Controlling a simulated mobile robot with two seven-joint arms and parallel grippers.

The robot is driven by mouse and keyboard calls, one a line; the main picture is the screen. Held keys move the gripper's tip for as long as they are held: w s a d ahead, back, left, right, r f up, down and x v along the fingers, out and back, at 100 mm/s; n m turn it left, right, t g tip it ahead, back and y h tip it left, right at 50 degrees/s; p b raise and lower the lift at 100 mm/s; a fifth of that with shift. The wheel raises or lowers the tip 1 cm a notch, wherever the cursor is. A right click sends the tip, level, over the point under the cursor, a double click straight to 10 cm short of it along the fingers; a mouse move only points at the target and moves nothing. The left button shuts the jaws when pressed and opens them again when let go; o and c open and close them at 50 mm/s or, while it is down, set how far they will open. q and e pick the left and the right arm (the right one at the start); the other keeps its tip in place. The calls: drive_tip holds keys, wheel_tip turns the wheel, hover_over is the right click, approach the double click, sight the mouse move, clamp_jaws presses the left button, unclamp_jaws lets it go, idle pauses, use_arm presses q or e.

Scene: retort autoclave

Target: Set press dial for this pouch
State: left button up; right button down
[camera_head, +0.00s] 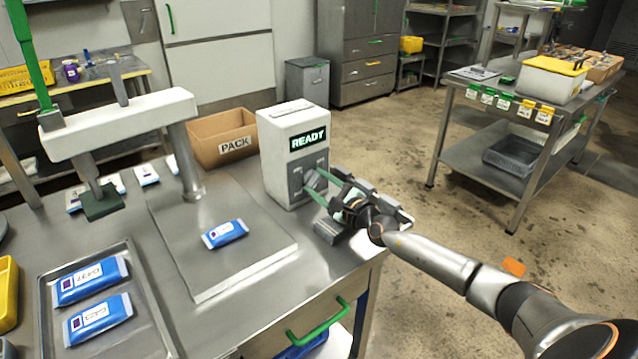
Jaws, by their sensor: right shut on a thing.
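The control box (284,130) is white, with a lit READY display (308,138) and a grey front panel. My right gripper (322,188) reaches in from the right and is shut on the dial (314,180) on that panel; the fingers hide much of it, so I cannot read its setting. A blue pouch (225,234) with a white label lies on the flat metal press plate (255,262), below and left of the box. The press (120,122) has a white arm, a grey post and a green-handled lever. My left gripper is not in view.
A metal tray (150,290) holds two blue pouches (92,280) at front left. A cardboard PACK box (222,138) stands behind the plate. Several white packets lie behind the press. A yellow bin (8,292) is at the left edge. A metal cart (500,120) stands apart at right.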

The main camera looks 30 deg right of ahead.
drive_tip(key=shift+f, duration=0.1)
idle(0.3)
drive_tip(key=shift+c, duration=1.4)
unclamp_jaws()
drive_tip(key=shift+s+d, duration=0.1)
drive_tip(key=shift+s, duration=0.3)
drive_tip(key=s, duration=0.3)
drive_tip(key=s+p, duration=0.1)
drive_tip(key=s, duration=0.2)
drive_tip(key=s+p, duration=0.1)
drive_tip(key=s, duration=0.2)
drive_tip(key=shift+s+d, duration=0.4)
drive_tip(key=shift+s, duration=0.95)
